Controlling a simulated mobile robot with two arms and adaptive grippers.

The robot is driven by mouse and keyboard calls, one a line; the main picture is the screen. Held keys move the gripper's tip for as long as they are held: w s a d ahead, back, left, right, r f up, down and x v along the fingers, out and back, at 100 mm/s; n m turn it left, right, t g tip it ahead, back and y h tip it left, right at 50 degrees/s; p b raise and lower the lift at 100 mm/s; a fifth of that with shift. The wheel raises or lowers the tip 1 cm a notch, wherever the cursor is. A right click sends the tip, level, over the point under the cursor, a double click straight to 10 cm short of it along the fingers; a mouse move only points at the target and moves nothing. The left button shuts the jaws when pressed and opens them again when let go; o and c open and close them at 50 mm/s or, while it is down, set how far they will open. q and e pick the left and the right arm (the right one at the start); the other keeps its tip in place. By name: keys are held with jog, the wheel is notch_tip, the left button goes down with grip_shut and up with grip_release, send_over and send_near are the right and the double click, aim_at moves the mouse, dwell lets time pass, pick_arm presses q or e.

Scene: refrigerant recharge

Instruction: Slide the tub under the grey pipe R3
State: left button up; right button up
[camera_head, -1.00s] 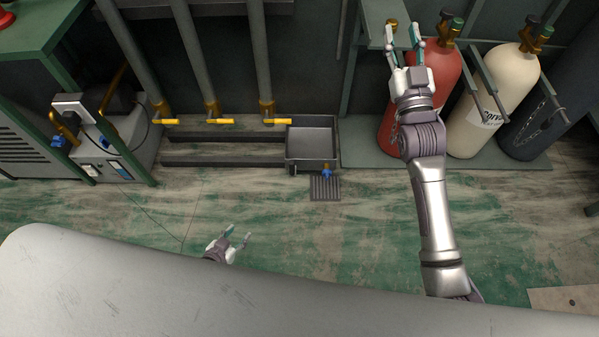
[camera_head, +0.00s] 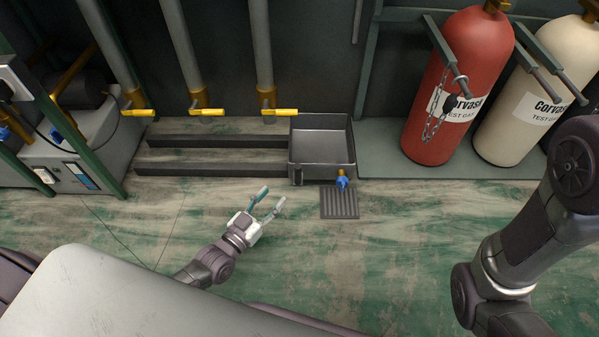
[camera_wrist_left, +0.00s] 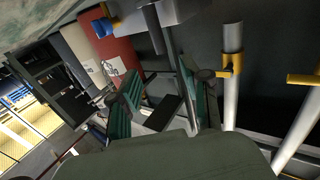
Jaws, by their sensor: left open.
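The tub (camera_head: 322,172) is a dark grey, open, empty metal box at the right end of two dark floor rails (camera_head: 215,172). A blue-handled tap (camera_head: 342,181) sticks out of its front. Three grey pipes (camera_head: 262,50) come down left of the tub, each with a yellow-handled valve; I cannot read which is R3. The tub is right of the rightmost pipe. My left gripper (camera_head: 271,198) is open and empty, in front and left of the tub, not touching it. The left wrist view shows its green-padded fingers (camera_wrist_left: 165,88) apart. My right gripper is out of view.
A floor grate (camera_head: 339,203) lies below the tap. Red (camera_head: 455,85) and cream (camera_head: 525,115) gas cylinders stand on the right. A grey machine (camera_head: 75,155) stands on the left. Floor in front of the rails is clear.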

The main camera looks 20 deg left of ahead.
aim_at(295, 171)
pick_arm(q)
jog(key=b+x, duration=0.6)
jog(key=x, duration=0.5)
jog(key=shift+w+f, duration=0.15)
jog(key=shift+f, duration=0.05)
jog(key=shift+w+d+r+b, duration=0.15)
jog(key=shift+w+b, duration=0.2)
jog(key=shift+w, duration=0.25)
grip_shut()
